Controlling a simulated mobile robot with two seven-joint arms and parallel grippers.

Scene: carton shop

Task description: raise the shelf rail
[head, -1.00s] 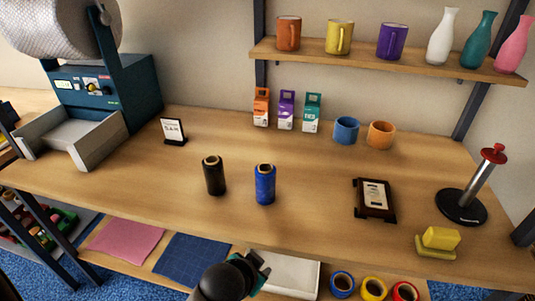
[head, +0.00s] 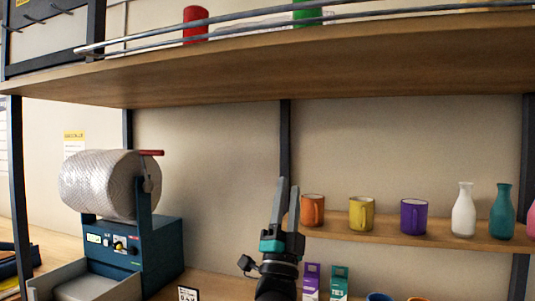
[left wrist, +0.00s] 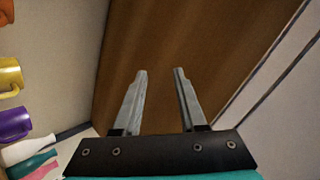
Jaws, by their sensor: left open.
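The shelf rail (head: 235,30) is a grey metal bar along the front of the high wooden shelf (head: 330,70), running across the top of the head view. My left gripper (head: 288,184) is open and empty, pointing up, below the shelf and apart from the rail in the picture. In the left wrist view the left gripper (left wrist: 160,72) shows its two fingers spread, with the brown shelf underside (left wrist: 190,35) beyond them. A thin grey bar at the right of that view may be the rail; I cannot tell. My right gripper is not in view.
A red cylinder (head: 195,23) and a green one (head: 307,12) stand on the high shelf behind the rail. A lower shelf (head: 430,234) at right holds mugs and vases, close to my gripper. A bubble-wrap roll machine (head: 130,245) stands at left.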

